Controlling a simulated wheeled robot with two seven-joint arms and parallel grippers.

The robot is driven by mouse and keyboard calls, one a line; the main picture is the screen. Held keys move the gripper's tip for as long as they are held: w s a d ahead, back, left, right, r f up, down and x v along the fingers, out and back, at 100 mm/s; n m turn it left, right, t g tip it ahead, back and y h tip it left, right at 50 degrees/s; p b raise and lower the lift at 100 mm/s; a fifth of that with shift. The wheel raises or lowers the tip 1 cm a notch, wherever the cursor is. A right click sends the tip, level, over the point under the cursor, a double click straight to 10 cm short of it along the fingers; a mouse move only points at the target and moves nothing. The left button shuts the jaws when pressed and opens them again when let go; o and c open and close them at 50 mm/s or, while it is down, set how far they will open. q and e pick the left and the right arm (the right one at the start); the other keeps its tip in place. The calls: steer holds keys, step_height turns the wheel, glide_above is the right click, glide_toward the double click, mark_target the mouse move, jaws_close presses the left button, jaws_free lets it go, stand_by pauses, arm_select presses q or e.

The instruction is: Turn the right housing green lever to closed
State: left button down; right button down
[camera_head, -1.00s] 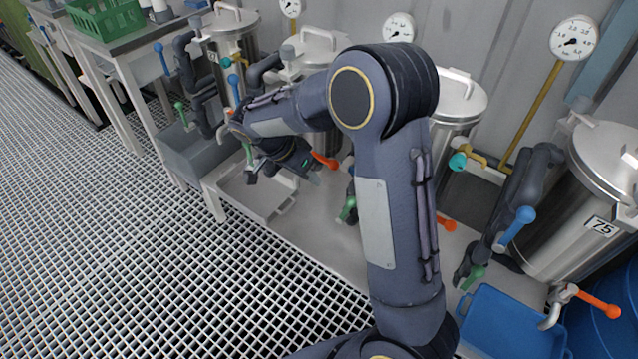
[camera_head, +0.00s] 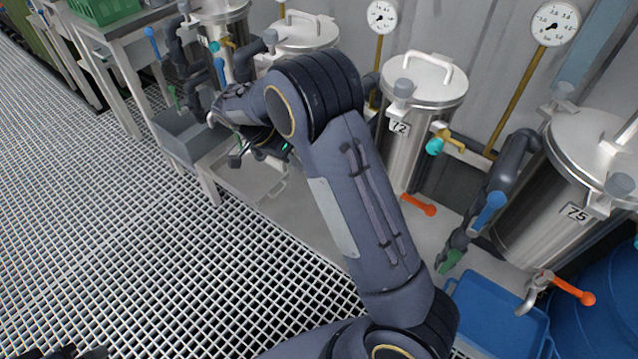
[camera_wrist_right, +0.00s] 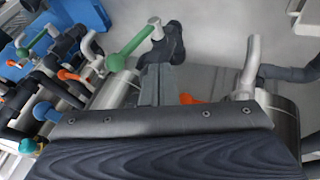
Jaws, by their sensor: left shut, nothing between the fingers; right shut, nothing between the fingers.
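A green lever (camera_head: 449,260) hangs on the pipe at the lower left of vessel 75 (camera_head: 545,225) in the head view. In the right wrist view another green lever (camera_wrist_right: 128,46), with a ball end, lies just beside and beyond the fingertips. I cannot tell whether they touch it. My right gripper (camera_head: 247,157) is over the left part of the bench, partly hidden by my right forearm. Its fingers (camera_wrist_right: 160,82) look shut and empty. My left gripper (camera_head: 78,352) is at the lower left edge of the head view, mostly cut off, over the floor grating.
Vessel 72 (camera_head: 408,140) has an orange lever (camera_head: 418,205). A blue lever (camera_head: 489,211) and another orange lever (camera_head: 575,291) are at vessel 75. A blue tray (camera_head: 500,320) lies in front. The grating floor (camera_head: 130,250) is clear at left.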

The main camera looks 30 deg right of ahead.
arm_select(q)
steer(key=shift+f+b, duration=0.4)
steer(key=shift+f, duration=0.15)
arm_select(e)
steer(key=s+d+f, duration=0.3)
steer(key=s+f, duration=0.1)
steer(key=f, duration=0.1)
steer(key=shift+s+d, duration=0.3)
steer(key=shift+s, duration=0.05)
